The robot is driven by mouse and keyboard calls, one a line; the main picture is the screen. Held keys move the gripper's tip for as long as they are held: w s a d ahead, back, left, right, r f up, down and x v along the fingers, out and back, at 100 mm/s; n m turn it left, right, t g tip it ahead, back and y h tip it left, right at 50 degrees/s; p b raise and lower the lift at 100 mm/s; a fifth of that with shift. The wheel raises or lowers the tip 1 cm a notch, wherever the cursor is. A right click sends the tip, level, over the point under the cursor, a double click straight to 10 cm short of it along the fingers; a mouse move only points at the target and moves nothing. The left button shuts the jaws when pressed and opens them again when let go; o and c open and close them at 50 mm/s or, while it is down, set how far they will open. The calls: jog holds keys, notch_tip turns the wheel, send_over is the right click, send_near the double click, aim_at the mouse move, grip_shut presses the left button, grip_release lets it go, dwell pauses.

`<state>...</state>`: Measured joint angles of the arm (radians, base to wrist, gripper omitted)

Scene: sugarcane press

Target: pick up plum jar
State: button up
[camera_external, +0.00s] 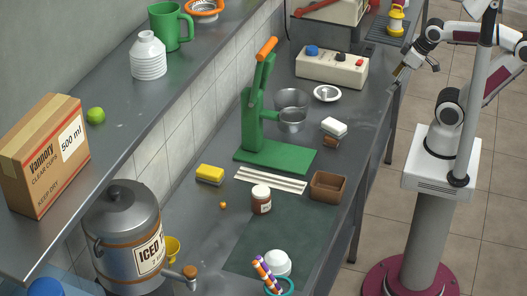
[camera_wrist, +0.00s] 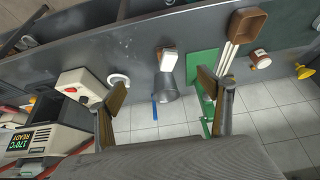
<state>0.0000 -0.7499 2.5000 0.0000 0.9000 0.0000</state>
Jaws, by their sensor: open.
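The plum jar (camera_external: 261,200) is a small dark reddish-brown jar with a pale lid and a light label. It stands upright on the grey counter, left of a brown box and in front of some white sticks. In the wrist view the jar (camera_wrist: 260,59) shows at the upper right, outside the span of my fingers. My gripper (camera_external: 416,66) is open and empty, far from the jar, beyond the counter's right edge at the upper right. In the wrist view my gripper (camera_wrist: 162,84) shows both fingers spread apart.
Near the jar are the brown box (camera_external: 328,186), a yellow sponge (camera_external: 210,174) and white sticks (camera_external: 270,180). A large metal drink dispenser (camera_external: 124,225) stands front left.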

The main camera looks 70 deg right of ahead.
dwell(0.4)
jog(key=c, duration=0.9)
jog(key=shift+w, duration=0.1)
jog(key=w+a+r+n+t+y, duration=0.1)
jog(key=w+a, duration=0.3)
jog(key=w, duration=0.4)
jog(key=w+a+n+t+y, duration=0.1)
jog(key=w+a, duration=0.3)
jog(key=w, duration=0.3)
jog(key=n+t+y, duration=0.2)
jog(key=n+y, duration=0.1)
jog(key=y, duration=0.1)
send_over(256, 191)
jog(key=d, duration=1.3)
notch_tip(256, 191, down, 9)
jog(key=shift+n+t+y, duration=0.7)
jog(key=shift+n+t, duration=0.1)
jog(key=shift+n, duration=0.1)
jog(key=a+f, duration=0.3)
jog(key=a, duration=0.1)
jog(key=a+f, duration=0.7)
jog(key=a, duration=0.1)
jog(key=shift+a+f, duration=0.15)
jog(key=shift+a, duration=0.15)
jog(key=shift+a+f, duration=0.2)
jog(key=shift+a, duration=0.05)
